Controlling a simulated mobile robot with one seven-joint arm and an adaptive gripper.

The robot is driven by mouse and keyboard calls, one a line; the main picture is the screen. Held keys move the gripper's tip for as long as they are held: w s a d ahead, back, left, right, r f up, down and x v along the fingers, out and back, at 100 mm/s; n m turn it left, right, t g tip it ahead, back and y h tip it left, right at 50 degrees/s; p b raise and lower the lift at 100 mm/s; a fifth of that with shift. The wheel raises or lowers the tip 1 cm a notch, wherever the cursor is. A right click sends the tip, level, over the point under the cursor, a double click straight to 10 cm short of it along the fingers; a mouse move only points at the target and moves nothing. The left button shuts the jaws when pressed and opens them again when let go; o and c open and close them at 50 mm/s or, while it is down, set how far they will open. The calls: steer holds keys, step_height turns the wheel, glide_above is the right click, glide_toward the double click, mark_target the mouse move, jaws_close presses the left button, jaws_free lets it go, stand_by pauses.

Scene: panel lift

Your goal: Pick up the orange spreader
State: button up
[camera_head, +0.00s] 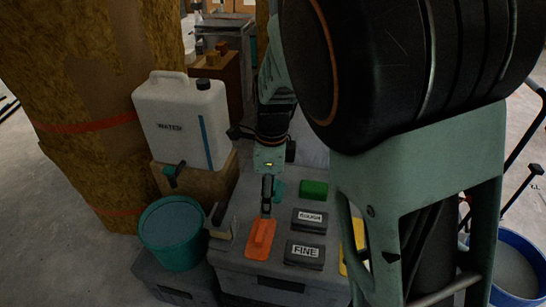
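The orange spreader (261,240) lies on the grey lid of a box, near its front left. It has a flat plate with a raised grip along it. My gripper (267,208) points down from the arm and its tip overlaps the far end of the spreader in this view. The fingers are small, dark and seen edge-on, so I cannot tell whether they are open, or whether they touch the spreader.
On the same lid (234,262) lie a ROUGH block (309,219), a FINE block (304,254), a green block (314,188) and a partly hidden yellow item (354,248). A teal bucket (172,235) and a white water jug (183,123) stand left. A blue tub (520,268) stands right.

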steer(key=m+b, duration=0.2)
glide_toward(261, 231)
steer(key=shift+w+a+g+h, duration=0.1)
steer(key=shift+a+g+h, duration=0.05)
steer(key=shift+g+h, duration=0.15)
step_height(261, 231, down, 5)
steer(key=shift+r+b, duration=0.1)
steer(key=shift+b, duration=0.85)
steer(key=f+b, duration=0.1)
steer(key=f, duration=0.1)
steer(key=f+b, duration=0.2)
steer(key=f, duration=0.1)
steer(key=shift+w+a+f, duration=0.1)
steer(key=shift+w+f, duration=0.1)
steer(key=shift+f, duration=0.1)
steer(key=shift+r, duration=0.1)
steer(key=c, duration=1.3)
steer(key=shift+r, duration=0.1)
